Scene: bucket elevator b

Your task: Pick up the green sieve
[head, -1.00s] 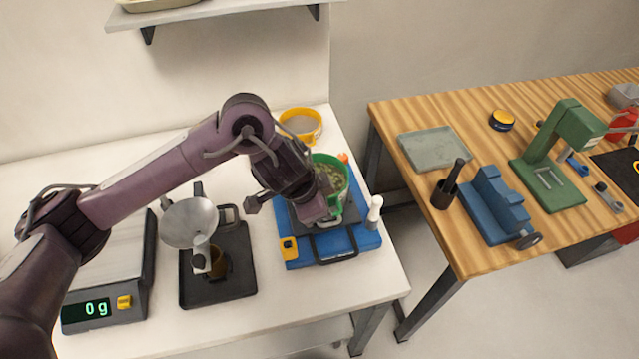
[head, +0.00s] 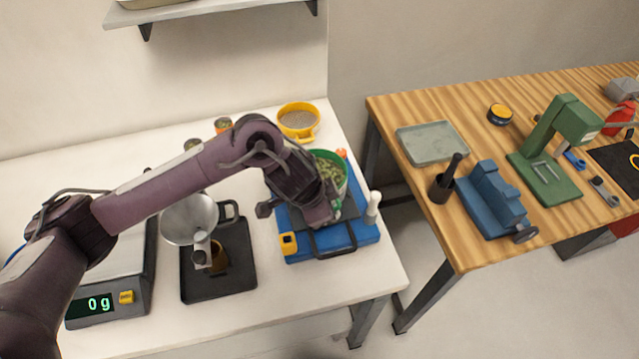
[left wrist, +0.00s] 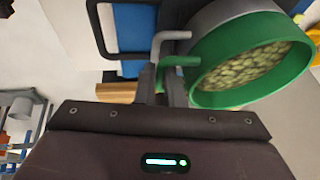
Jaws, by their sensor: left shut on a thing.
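The green sieve (head: 331,155) holds pale green beans or pellets and sits at or just above the black-topped blue machine (head: 295,258) on the white table. In the left wrist view the sieve (left wrist: 205,97) shows its round green wall, with a grey ring (left wrist: 212,17) beyond it. My left gripper (head: 328,220) is at the near side of the sieve. In the left wrist view my fingers (left wrist: 163,88) are shut on the green handle of the sieve, beside a grey hooked handle (left wrist: 166,37). I cannot tell whether the sieve touches what is under it. My right gripper is not in view.
A yellow sieve (head: 298,121) stands behind. A white bottle (head: 373,206) is close on the right. To the left are a metal funnel (head: 188,218), a black tray (head: 222,290) and a scale reading 0 g (head: 98,306). A wooden bench (head: 400,180) stands across a gap.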

